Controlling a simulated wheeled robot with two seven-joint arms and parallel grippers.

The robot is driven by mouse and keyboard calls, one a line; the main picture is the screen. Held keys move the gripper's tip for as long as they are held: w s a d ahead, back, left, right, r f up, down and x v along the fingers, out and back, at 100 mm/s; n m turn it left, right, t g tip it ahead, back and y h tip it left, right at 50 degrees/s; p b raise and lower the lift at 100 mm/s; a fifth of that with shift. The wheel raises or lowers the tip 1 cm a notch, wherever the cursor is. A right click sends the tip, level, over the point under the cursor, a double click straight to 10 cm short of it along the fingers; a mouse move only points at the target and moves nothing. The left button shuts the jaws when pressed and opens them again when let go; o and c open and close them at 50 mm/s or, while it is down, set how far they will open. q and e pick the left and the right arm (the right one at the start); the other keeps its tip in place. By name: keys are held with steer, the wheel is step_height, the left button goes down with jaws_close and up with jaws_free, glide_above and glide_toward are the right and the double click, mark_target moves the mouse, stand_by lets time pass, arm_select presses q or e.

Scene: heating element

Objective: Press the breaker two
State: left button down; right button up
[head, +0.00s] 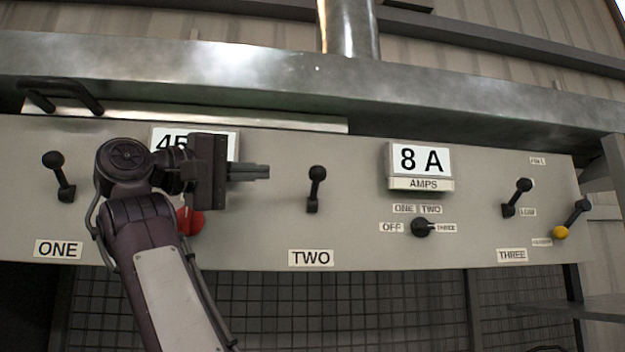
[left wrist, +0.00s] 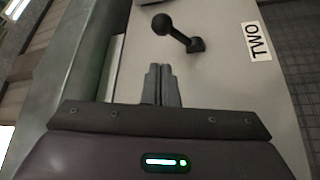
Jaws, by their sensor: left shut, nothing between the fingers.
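The breaker two lever (head: 316,188) is a black lever with a round knob, above the TWO label (head: 311,258) on the grey panel. Its knob points up. My left gripper (head: 268,171) is shut and empty, to the left of this lever and apart from it, at about knob height. In the left wrist view, the shut fingers (left wrist: 160,70) are below the lever (left wrist: 178,32) in the picture, with a gap between. The TWO label (left wrist: 257,41) also shows there. My right gripper is not in view.
Lever ONE (head: 59,176) stands left, lever THREE (head: 517,197) right. An 8 A display (head: 420,160) sits above a rotary selector (head: 422,228). My left arm partly hides a red knob (head: 190,221) and another display (head: 163,137).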

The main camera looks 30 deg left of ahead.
mark_target(316, 183)
arm_select(q)
steer(key=p+x, duration=0.5)
steer(key=x, duration=0.3)
steer(key=shift+w+d+r, duration=0.15)
steer(key=shift+r, duration=0.1)
steer(key=shift+w+d+p, duration=0.3)
steer(key=shift+w+p, duration=0.15)
steer(key=shift+w, duration=0.15)
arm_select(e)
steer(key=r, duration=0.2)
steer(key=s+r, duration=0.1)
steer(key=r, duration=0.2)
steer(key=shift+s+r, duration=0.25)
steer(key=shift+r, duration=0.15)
arm_select(q)
steer(key=shift+w+f, duration=0.1)
steer(key=shift+f, duration=0.05)
